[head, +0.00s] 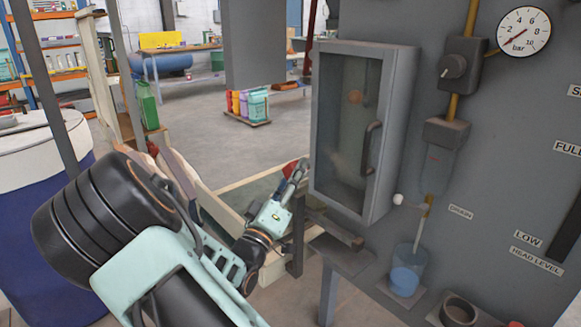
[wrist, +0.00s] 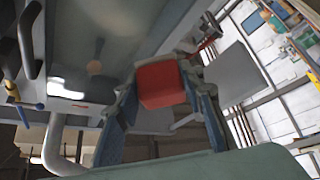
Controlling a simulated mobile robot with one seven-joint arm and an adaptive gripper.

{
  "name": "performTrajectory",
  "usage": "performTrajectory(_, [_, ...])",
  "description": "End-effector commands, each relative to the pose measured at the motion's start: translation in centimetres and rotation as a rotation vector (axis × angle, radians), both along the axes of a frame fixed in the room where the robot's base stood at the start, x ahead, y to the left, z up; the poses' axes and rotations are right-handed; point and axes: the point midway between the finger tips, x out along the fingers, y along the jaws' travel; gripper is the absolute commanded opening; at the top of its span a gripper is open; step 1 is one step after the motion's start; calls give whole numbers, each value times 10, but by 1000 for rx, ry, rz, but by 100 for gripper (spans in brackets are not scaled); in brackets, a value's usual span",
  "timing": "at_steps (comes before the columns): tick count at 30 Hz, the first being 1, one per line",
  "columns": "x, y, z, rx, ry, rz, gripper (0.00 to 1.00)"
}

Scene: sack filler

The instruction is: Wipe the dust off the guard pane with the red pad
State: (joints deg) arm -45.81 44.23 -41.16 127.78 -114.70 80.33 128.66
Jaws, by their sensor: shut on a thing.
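The guard pane (head: 345,135) is the glass of a grey framed door. It looks dull and hazy, with a faint pale smudge low down; I cannot clearly tell dust from what shows through. My gripper (head: 297,174) is at the pane's lower left, outside the frame. It is shut on the red pad (head: 289,169), which is mostly hidden by the fingers there. In the wrist view the red pad (wrist: 161,84) sits between both fingers of my gripper (wrist: 162,100), with the pane (wrist: 120,35) beyond it. I cannot tell whether the pad touches anything.
A dark door handle (head: 370,148) stands out at the pane's right. A grey post and bracket (head: 335,230) lie below the door. A cup of blue liquid (head: 407,268) stands at lower right. A blue drum (head: 45,220) is at left.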

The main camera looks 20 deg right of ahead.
Motion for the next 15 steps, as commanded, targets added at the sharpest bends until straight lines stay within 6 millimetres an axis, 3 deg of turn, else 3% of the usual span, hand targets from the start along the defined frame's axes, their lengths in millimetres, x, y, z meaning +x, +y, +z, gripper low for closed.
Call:
performTrajectory(5, [6,5,5,-20,-6,39,16])
performTrajectory(15, [17,-27,5,-18,-6,36,16])
